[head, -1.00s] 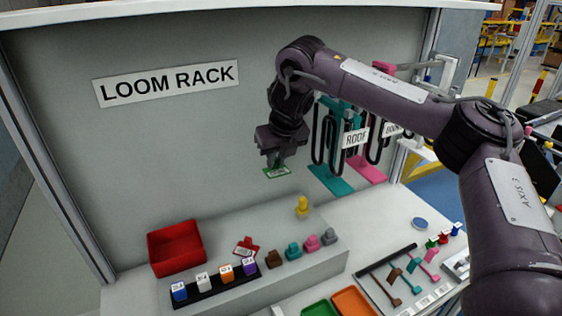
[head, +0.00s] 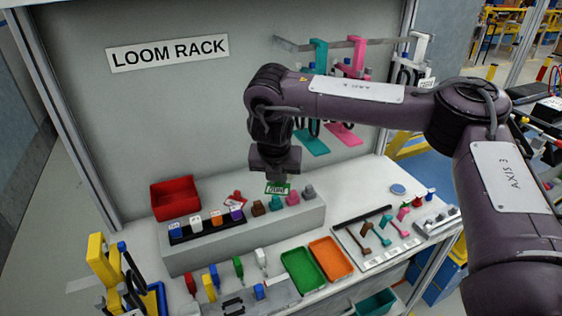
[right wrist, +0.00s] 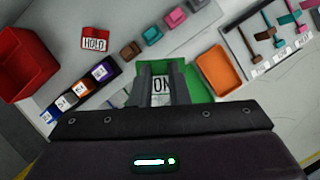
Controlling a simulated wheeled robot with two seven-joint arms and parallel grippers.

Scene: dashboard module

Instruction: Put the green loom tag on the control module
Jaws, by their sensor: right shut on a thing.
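My right gripper (head: 278,180) is shut on the green loom tag (head: 278,189), a small green plate with a white printed label. It holds the tag in front of the rack, above or near the grey shelf with small coloured blocks. In the right wrist view the tag's label (right wrist: 160,84) shows between the two fingers, with part of its print covered. A grey unit (head: 258,296) with a black handle sits at the front of the bench among coloured plugs; I cannot tell if it is the control module. My left gripper is not in view.
A red tag (right wrist: 95,39) lies on the shelf near a red bin (head: 176,198) and a black strip of lettered blocks (head: 207,226). A green tray (head: 303,269) and an orange tray (head: 331,259) stand in front. Looms hang at the back right.

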